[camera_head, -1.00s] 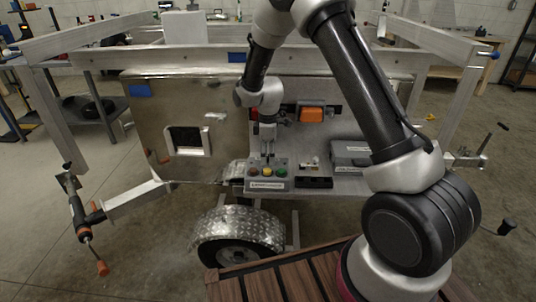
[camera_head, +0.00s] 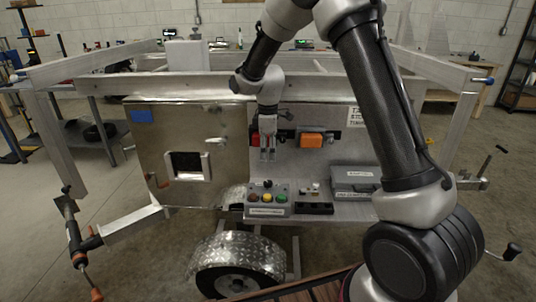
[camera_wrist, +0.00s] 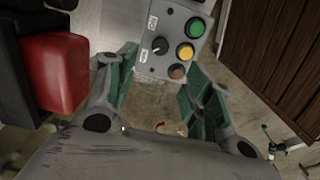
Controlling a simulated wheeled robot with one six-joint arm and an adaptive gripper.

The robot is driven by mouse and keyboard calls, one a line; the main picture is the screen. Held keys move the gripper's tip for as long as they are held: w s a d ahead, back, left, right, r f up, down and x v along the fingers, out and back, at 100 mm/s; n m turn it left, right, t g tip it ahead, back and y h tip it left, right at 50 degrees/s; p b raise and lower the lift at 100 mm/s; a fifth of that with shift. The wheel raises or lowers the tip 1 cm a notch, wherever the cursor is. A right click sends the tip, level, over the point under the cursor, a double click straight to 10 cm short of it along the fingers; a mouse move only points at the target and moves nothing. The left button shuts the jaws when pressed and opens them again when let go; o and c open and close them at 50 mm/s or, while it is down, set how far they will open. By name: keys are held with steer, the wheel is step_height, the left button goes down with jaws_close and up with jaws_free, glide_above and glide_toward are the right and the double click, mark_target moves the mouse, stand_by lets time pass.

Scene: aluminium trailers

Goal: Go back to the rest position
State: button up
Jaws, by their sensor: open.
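My gripper (camera_head: 267,154) hangs pointing down above the trailer's shelf in the head view, open and empty. In the wrist view my gripper (camera_wrist: 155,85) shows its two green-padded fingers spread apart with nothing between them.
An orange box (camera_head: 311,140) is on the panel right of my gripper, and a red one (camera_wrist: 56,72) is close by in the wrist view. A grey case (camera_head: 354,181) and a black tray (camera_head: 314,208) stand on the shelf. The trailer's metal door (camera_head: 178,125) is at left.

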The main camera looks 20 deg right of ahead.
steer(key=s+d+r+m+t, duration=0.1)
steer(key=s+d+r+m, duration=0.4)
steer(key=s, duration=0.6)
steer(key=s+d+r+m+t, duration=0.2)
steer(key=s+d+r+m, duration=0.2)
steer(key=s+r, duration=0.4)
steer(key=s+d+r+m+t, duration=0.1)
steer(key=s+d+r+m, duration=0.4)
steer(key=s, duration=1)
steer(key=shift+d+r+m, duration=0.3)
steer(key=shift+d+r, duration=0.05)
steer(key=shift+r, duration=0.45)
steer(key=shift+s, duration=0.1)
